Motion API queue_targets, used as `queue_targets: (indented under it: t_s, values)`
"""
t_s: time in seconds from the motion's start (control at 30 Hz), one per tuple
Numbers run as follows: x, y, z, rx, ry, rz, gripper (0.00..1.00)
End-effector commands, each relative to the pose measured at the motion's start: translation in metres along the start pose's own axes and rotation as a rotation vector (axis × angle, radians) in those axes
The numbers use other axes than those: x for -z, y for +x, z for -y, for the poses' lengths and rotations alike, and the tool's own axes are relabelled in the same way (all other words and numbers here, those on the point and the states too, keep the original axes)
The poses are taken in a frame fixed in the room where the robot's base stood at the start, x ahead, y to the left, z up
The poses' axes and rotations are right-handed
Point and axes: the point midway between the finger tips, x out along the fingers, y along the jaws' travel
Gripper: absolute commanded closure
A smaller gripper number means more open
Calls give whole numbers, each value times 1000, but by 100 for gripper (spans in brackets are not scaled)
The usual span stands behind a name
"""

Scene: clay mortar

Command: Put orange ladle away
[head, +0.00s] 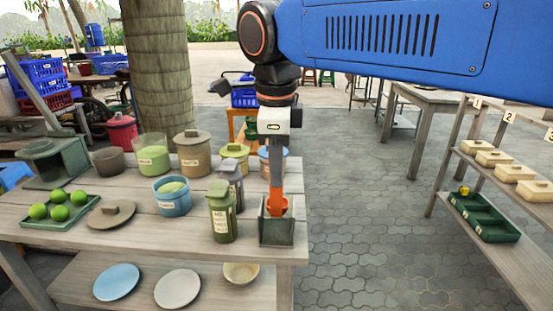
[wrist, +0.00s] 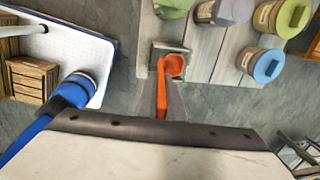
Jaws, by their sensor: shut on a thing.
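The orange ladle (head: 277,203) is upright, bowl down, at the front right corner of the wooden table. My gripper (head: 274,165) is shut on its handle from above. In the wrist view the ladle's orange handle and bowl (wrist: 175,66) show just beyond my fingertips (wrist: 163,110). A grey-green square holder (head: 277,233) stands on the table corner right under the ladle. The ladle's bowl is at the holder's open top; how deep it sits inside, I cannot tell. The holder also shows in the wrist view (wrist: 158,51).
A green jar (head: 222,222) and a grey jar (head: 230,185) stand close to the holder's left. A blue tub (head: 172,206), a lid (head: 110,216) and a tray of limes (head: 85,221) are farther left.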

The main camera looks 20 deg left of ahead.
Motion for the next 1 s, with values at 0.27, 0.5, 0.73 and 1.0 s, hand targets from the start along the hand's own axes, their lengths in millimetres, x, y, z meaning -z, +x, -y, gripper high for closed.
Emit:
queue_targets:
  t_s: [0.27, 0.5, 0.73, 1.0]
  values:
    - [0, 22, -3, 0, 0, 0, 100]
    - [0, 37, -5, 0, 0, 0, 100]
    - [0, 44, -6, 0, 0, 0, 100]
    - [0, 44, -6, 0, 0, 0, 100]
